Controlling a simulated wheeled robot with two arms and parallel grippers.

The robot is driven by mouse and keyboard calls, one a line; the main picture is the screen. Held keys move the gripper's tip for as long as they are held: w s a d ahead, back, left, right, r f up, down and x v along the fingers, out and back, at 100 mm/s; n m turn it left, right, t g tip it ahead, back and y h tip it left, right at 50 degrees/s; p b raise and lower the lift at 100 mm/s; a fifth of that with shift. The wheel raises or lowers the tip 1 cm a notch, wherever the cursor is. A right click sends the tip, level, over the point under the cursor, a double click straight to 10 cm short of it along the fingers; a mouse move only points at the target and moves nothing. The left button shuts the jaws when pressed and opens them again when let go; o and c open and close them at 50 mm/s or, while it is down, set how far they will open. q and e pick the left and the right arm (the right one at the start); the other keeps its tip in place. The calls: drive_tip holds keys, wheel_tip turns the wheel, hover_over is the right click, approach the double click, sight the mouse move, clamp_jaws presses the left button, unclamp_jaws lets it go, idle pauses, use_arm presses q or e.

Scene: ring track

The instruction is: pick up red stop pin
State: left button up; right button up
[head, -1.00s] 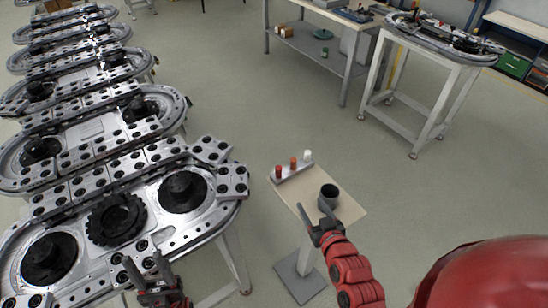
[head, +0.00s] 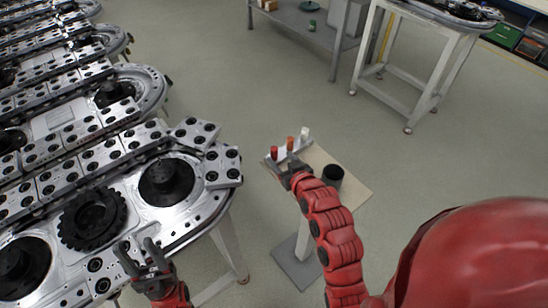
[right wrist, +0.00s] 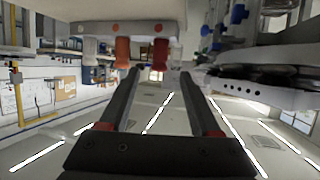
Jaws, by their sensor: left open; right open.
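The red stop pin (head: 274,153) stands upright at the left end of a small pale holder, beside an orange pin (head: 290,143) and a white pin (head: 304,132). My right gripper (head: 286,170) is open, close in front of the holder, with nothing held. In the right wrist view, which looks upside down, the red pin (right wrist: 160,53) shows beyond and between the open fingers, and the orange pin (right wrist: 122,51) lies to its left. I cannot tell whether a finger touches a pin. My left gripper (head: 138,248) is open and empty over the track's near edge.
The holder stands on a small beige pedestal table (head: 350,190) with a dark cup (head: 332,175) just right of my right gripper. The metal ring track (head: 200,180) fills the left. A grey shelf table (head: 310,25) stands behind; the floor between is clear.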

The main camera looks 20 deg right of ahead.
sight(276, 151)
drive_tip(key=shift+w+f, duration=0.1)
drive_tip(key=shift+w, duration=0.55)
drive_tip(key=shift+w+a+p, duration=0.1)
drive_tip(key=shift+w+p, duration=0.35)
drive_tip(key=shift+p, duration=0.1)
drive_tip(key=p+x, duration=0.2)
drive_tip(key=x, duration=0.2)
drive_tip(key=shift+w+f, duration=0.1)
drive_tip(key=shift+f, duration=0.1)
clamp_jaws()
